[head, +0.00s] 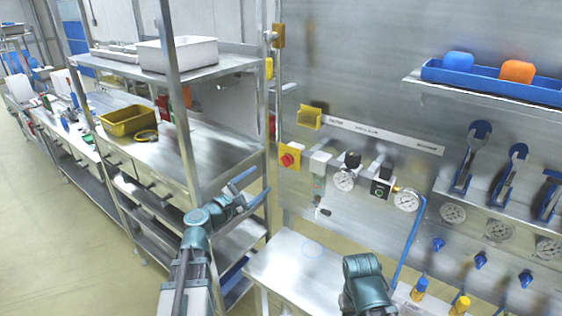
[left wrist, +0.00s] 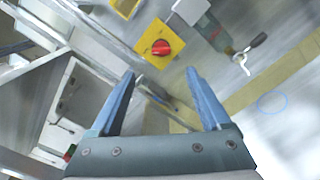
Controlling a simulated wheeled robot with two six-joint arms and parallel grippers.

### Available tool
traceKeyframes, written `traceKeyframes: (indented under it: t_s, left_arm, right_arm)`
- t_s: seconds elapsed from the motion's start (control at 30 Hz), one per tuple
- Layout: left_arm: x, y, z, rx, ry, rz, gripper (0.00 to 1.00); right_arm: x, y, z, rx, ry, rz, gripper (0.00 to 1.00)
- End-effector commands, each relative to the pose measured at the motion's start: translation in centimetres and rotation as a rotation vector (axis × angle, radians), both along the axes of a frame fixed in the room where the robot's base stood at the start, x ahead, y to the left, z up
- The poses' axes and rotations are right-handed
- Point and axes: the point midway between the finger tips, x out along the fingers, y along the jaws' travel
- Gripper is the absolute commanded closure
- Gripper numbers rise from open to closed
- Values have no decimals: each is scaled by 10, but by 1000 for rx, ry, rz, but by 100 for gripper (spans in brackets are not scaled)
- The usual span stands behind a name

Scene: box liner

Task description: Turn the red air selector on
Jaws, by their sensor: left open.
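The red air selector (head: 287,159) is a round red knob on a yellow square plate, fixed on the metal wall panel in the head view. It also shows in the left wrist view (left wrist: 161,47), just beyond the fingertips and roughly centred between them. My left gripper (head: 256,184) is open and empty, a little below and left of the selector, with its two blue fingers apart. In the left wrist view the fingers (left wrist: 160,73) point toward the yellow plate without visibly touching it. My right gripper is not in view; only a teal part of my right arm shows at the bottom.
A metal shelf rack (head: 225,140) stands close on the left. A bare steel table (head: 290,262) is below.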

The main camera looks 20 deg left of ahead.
Motion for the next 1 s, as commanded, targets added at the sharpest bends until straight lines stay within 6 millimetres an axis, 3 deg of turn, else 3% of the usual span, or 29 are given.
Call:
traceKeyframes:
  t_s: [0.4,0.6,1.0]
  left_arm:
    - [78,-28,0,3,0,-6,19]
    - [107,-39,0,3,0,-4,19]
    - [125,-47,0,3,0,-3,19]
  right_arm:
    - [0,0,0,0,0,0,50]
    - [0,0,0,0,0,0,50]
    - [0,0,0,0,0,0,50]
